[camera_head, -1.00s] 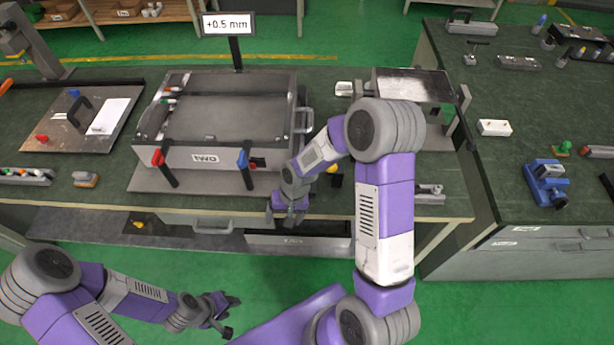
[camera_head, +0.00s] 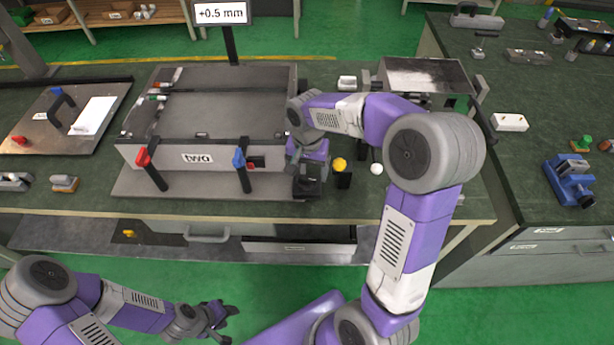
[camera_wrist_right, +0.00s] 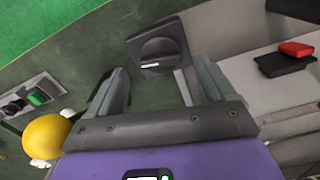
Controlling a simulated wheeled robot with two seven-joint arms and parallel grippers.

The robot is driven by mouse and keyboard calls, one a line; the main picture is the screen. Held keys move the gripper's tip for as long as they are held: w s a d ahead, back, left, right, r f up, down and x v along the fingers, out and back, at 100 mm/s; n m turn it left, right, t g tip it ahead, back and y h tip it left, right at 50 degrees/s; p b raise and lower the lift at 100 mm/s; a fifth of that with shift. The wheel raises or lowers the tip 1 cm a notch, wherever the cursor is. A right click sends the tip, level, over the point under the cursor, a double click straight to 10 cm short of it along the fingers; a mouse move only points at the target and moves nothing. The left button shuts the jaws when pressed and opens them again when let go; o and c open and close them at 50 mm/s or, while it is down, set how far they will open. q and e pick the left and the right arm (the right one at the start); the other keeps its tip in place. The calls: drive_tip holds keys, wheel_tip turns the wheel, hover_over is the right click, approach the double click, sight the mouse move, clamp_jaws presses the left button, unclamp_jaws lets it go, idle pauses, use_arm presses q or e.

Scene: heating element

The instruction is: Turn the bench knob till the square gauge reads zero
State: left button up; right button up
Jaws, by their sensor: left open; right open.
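The bench knob (camera_wrist_right: 163,50) is a round dark knob with a white line on a dark square base. It sits ahead of my right gripper (camera_wrist_right: 155,76) in the right wrist view, near the fingertips. My right gripper is open and empty, with a finger either side of the space below the knob. In the head view, the dark knob block (camera_head: 307,188) is partly covered by my right gripper (camera_head: 306,172). The gauge display (camera_head: 221,13) reads +0.5 mm. My left gripper (camera_head: 222,322) is open and empty, low in front of the bench.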

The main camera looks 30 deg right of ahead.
sight(307, 181)
drive_tip(key=shift+f, duration=1.3)
drive_tip(key=c, duration=1.1)
drive_tip(key=shift+o, duration=0.2)
drive_tip(key=shift+m, duration=2.5)
drive_tip(key=o, duration=1.1)
drive_tip(key=shift+c, duration=0.2)
